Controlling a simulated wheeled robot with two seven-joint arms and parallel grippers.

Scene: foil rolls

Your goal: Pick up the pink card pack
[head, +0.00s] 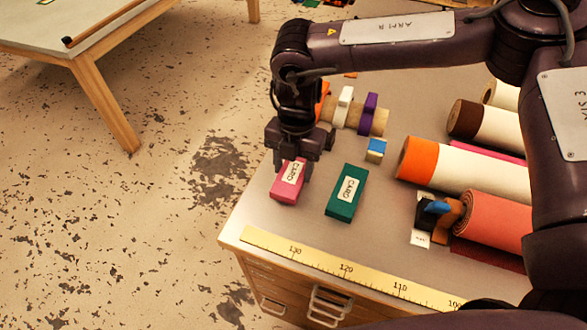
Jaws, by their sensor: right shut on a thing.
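The pink card pack (284,192) with a white label reading CARD is at the left part of the cabinet top. My right gripper (293,170) points down over it, with its fingers on both sides of the pack's far part, shut on it. I cannot tell whether the pack is off the surface. The fingers hide part of its far end. My left gripper is not in the head view.
A green card pack (346,192) lies just right of the pink one. A yellow ruler (345,272) runs along the front edge.

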